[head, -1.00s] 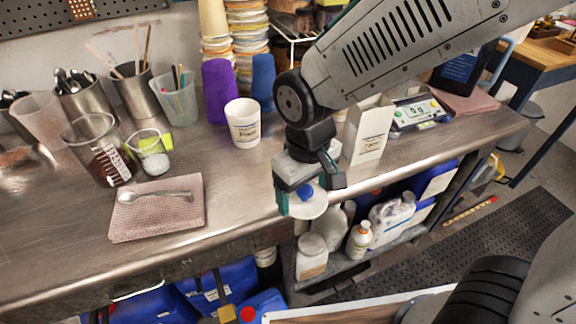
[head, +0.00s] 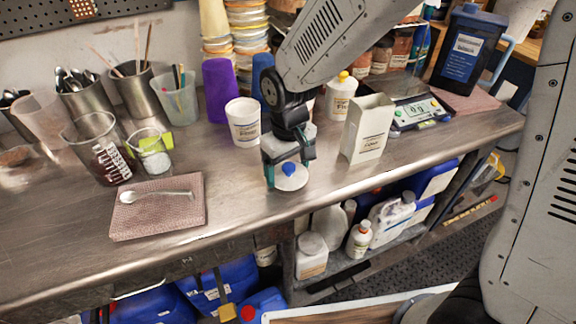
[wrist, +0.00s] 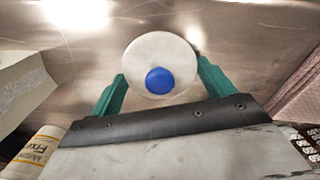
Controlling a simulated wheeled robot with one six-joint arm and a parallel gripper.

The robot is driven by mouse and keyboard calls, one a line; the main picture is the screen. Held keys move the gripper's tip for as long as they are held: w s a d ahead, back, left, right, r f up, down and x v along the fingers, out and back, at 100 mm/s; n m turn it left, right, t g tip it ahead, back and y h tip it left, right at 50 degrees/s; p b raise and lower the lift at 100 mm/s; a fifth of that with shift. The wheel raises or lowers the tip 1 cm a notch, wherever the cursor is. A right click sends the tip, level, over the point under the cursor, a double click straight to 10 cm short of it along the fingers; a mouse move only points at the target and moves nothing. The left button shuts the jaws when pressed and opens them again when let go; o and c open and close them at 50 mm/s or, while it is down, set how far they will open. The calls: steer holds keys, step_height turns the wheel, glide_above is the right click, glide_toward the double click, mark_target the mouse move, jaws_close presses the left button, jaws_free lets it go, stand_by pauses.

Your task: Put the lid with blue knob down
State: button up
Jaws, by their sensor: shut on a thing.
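The lid (head: 292,179) is a white disc with a blue knob (head: 289,168) in its middle. My gripper (head: 288,173) is shut on it, near the front edge of the steel bench. In the wrist view the lid (wrist: 148,62) lies between the green fingers of my gripper (wrist: 155,85), with the blue knob (wrist: 159,81) facing the camera. The bench top shows behind the lid. I cannot tell whether the lid touches the bench.
A white cup (head: 244,124) stands behind my gripper. A white carton (head: 368,130) stands to its right. A pink cloth (head: 160,219) with a spoon (head: 155,196) lies to the left. The steel bench (head: 235,190) is bare between the cloth and my gripper.

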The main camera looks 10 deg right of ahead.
mark_target(288, 165)
steer(key=shift+f, duration=0.1)
steer(key=o, duration=0.9)
steer(key=shift+f, duration=0.1)
step_height(288, 165, up, 12)
steer(key=s+d+r+m, duration=0.1)
steer(key=s+d+r, duration=0.2)
steer(key=d, duration=0.3)
steer(key=s+d+r+m, duration=0.2)
steer(key=s+d+r, duration=0.1)
steer(key=d, duration=0.2)
steer(key=s+d+m, duration=0.1)
steer(key=s+d, duration=0.2)
steer(key=s, duration=0.1)
steer(key=s+d+m, duration=0.1)
steer(key=s+d, duration=0.2)
steer(key=s, duration=0.2)
steer(key=s+d+m+t, duration=0.1)
steer(key=s+d, duration=0.2)
steer(key=s, duration=0.1)
steer(key=shift+s+d+r, duration=0.15)
steer(key=shift+s+d, duration=0.25)
